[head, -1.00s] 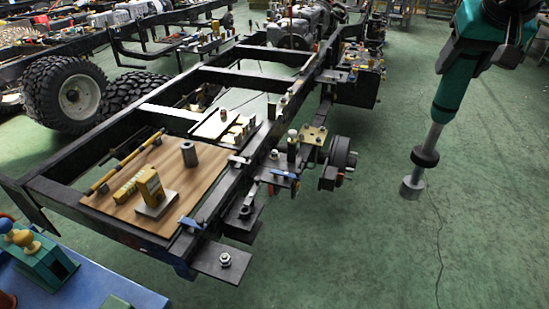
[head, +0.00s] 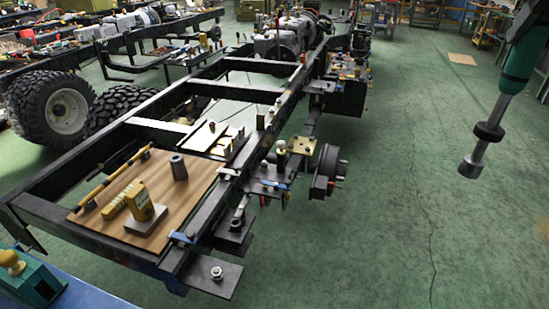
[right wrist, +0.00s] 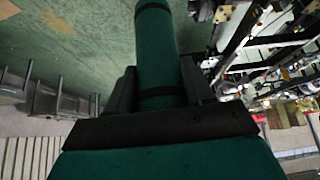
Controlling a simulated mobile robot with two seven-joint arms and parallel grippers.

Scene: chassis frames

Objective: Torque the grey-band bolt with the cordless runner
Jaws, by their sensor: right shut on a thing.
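The cordless runner (head: 521,62) has a teal body, a dark collar and a grey socket (head: 472,165) at its lower end. It hangs at the upper right of the head view, over open floor and apart from the chassis frame (head: 206,257). My right gripper (right wrist: 160,88) is shut around its teal barrel in the right wrist view. A bolt (head: 216,273) stands on the front bracket, and another (head: 237,223) on a bracket behind it. I cannot make out a grey band on either. My left gripper is not in view.
A wooden board (head: 205,190) on the frame carries a yellow device (head: 143,203) and a grey cylinder (head: 178,167). A blue table (head: 85,292) is at the lower left. A wheel hub (head: 326,170) juts from the frame's right side. The green floor at right is clear.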

